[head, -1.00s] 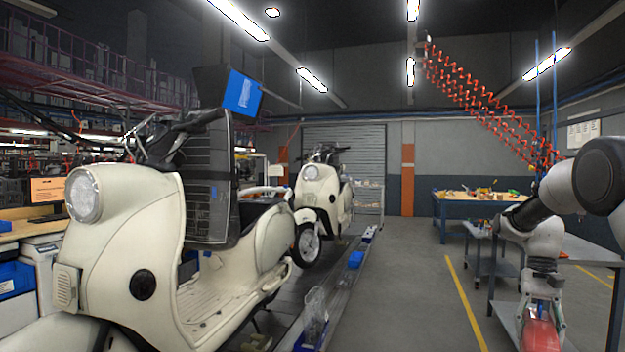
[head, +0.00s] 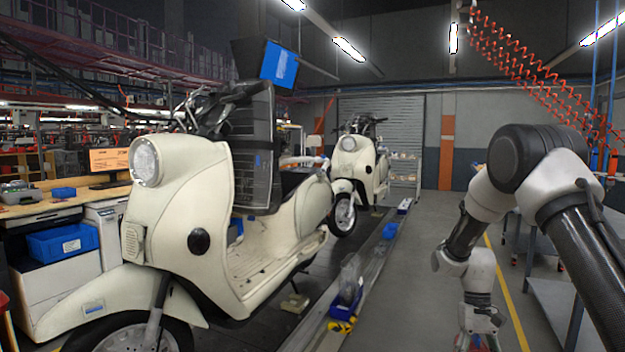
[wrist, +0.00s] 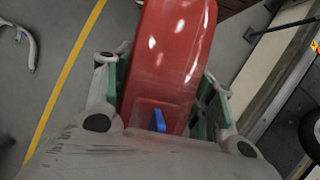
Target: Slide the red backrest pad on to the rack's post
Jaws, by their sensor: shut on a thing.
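My gripper (wrist: 162,82) is shut on the red backrest pad (wrist: 172,45), with a green-lined finger on each side of it in the wrist view. The pad is glossy and long, and its far end runs out of the top of that view. A small blue piece (wrist: 158,121) shows at the pad's near end, close to my palm. In the head view my gripper (head: 476,338) hangs at the bottom edge, mostly cut off, with only a little red showing. I cannot make out the rack's post in either view.
A cream scooter (head: 190,235) stands on the slat conveyor (head: 372,268) at left, with a second scooter (head: 357,170) behind. A grey metal table (head: 553,292) is at right. The floor by the yellow line (head: 516,318) is clear.

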